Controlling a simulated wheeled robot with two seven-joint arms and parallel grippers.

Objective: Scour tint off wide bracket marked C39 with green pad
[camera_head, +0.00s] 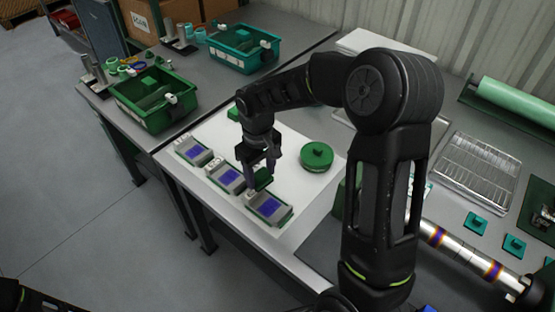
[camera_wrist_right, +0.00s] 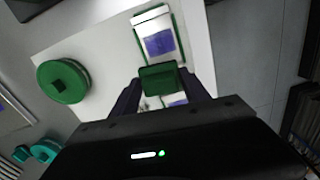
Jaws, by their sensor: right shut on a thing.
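Three grey brackets, each with a blue-violet tint patch, lie in a row on a white sheet (camera_head: 236,139): a far one (camera_head: 191,147), a middle one (camera_head: 222,173) and a near one (camera_head: 285,213). Their markings are too small to read, so I cannot tell which is C39. My right gripper (camera_head: 258,170) is shut on the green pad (camera_head: 264,180), between the middle and near brackets. In the right wrist view the pad (camera_wrist_right: 160,78) partly covers one bracket, and another (camera_wrist_right: 152,25) shows whole beyond it. Whether the pad touches a bracket is unclear. My left gripper is out of view.
A round green knobbed object (camera_head: 317,154) stands on the sheet to the right of the brackets. Green (camera_head: 152,101) and teal (camera_head: 243,50) bins stand at the back left. A wire rack (camera_head: 478,165) and a metal tube with coloured bands (camera_head: 465,257) lie at the right.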

